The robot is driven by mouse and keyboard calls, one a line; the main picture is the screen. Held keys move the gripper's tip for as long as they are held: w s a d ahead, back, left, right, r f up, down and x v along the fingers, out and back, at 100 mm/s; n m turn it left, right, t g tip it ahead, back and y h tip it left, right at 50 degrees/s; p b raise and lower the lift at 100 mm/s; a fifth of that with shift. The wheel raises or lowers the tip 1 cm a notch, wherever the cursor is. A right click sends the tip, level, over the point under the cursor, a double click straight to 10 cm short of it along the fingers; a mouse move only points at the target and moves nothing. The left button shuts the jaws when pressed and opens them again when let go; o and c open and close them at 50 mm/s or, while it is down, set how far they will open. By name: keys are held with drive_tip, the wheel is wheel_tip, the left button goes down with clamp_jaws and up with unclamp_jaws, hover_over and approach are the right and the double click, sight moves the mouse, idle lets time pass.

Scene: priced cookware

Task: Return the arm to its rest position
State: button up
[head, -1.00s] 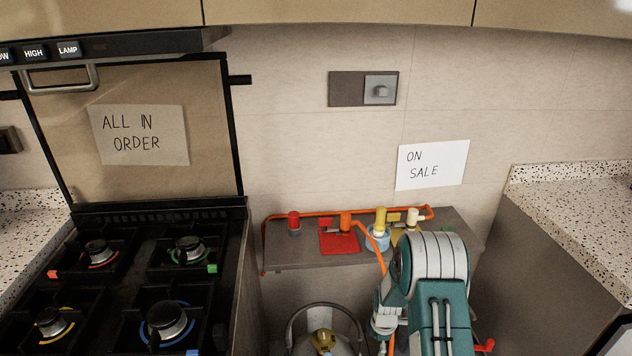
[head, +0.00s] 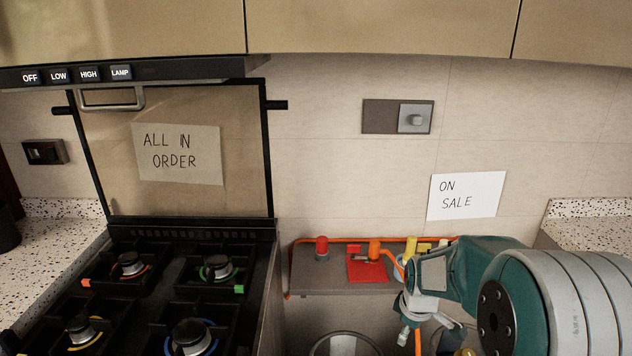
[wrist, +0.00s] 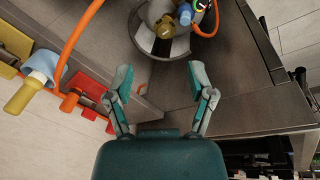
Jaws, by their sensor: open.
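My arm spans the lower right of the head view, with its large teal and grey joint close to the camera. My gripper shows in the wrist view (wrist: 160,82), its two teal fingers apart with nothing between them. Beyond the fingers, a gas cylinder with a brass valve (wrist: 178,38) stands at the top of that view.
The shelf carries a red knob (head: 322,247), a red plate (head: 367,268), yellow parts and an orange hose. A black gas stove (head: 135,305) stands left. Speckled counters flank the space, left (head: 60,245) and right (head: 590,232). Cupboards (head: 380,28) hang above.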

drive_tip(key=s+a+r+m+t, duration=0.25)
drive_tip(key=s+r+m, duration=0.25)
drive_tip(key=s+r, duration=0.6)
drive_tip(key=s+a+r+m, duration=0.1)
drive_tip(key=s+r+m, duration=0.1)
drive_tip(key=s, duration=0.4)
drive_tip(key=s+a+r+m, duration=0.1)
drive_tip(key=s+r+m, duration=0.2)
drive_tip(key=s, duration=0.3)
drive_tip(key=shift+s+a+r+m+t, duration=0.2)
drive_tip(key=shift+s+r+m+t, duration=0.15)
drive_tip(key=shift+r+t, duration=0.1)
